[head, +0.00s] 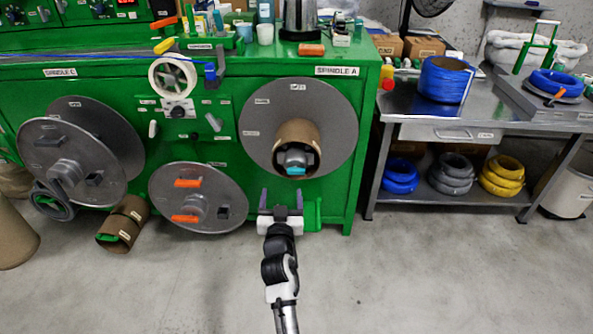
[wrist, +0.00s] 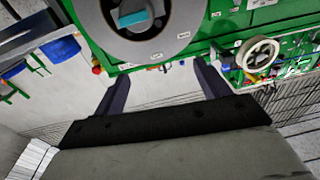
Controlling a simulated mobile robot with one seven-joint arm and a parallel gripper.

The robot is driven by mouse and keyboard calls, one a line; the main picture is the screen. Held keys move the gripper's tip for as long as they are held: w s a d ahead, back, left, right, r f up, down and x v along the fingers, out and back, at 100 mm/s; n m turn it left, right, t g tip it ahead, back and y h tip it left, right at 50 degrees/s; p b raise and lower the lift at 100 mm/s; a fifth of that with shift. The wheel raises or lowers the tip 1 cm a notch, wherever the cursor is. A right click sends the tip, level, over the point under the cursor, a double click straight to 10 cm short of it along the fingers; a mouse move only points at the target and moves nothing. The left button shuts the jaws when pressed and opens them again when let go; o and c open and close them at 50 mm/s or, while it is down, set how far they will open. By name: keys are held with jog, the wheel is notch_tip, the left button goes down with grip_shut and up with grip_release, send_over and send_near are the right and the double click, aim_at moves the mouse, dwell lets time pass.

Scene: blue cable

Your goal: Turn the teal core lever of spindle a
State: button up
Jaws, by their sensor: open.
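Spindle A is a large grey disc (head: 258,128) on the green machine's front, under the SPINDLE A label (head: 337,71). A brown cardboard core (head: 297,131) sits at its middle around a grey hub. The small teal core lever (head: 296,171) is at the hub's lower front, lying about level. In the wrist view the teal lever (wrist: 132,18) shows near the top edge, on the disc (wrist: 183,35), whose top is cut off. My gripper (head: 281,197) is open and empty below the lever and apart from it. Its two dark fingers (wrist: 157,78) also show in the wrist view.
Another disc (head: 220,190) with orange levers (head: 187,183) stands left of my gripper, and further discs (head: 60,145) are at far left. A metal bench (head: 440,113) with blue cable coils (head: 445,82) stands at right. The floor (head: 400,280) in front is clear.

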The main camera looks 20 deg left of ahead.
aim_at(296, 171)
notch_tip(296, 171, down, 4)
jog(key=w+d+h, duration=0.1)
jog(key=w+d, duration=0.1)
jog(key=d, duration=0.1)
jog(key=p+x, duration=0.2)
jog(key=x, duration=0.4)
jog(key=p+x, duration=0.3)
jog(key=x, duration=0.4)
jog(key=shift+s+a, duration=0.1)
jog(key=shift+a, duration=0.15)
jog(key=shift+f, duration=0.1)
jog(key=c, duration=1)
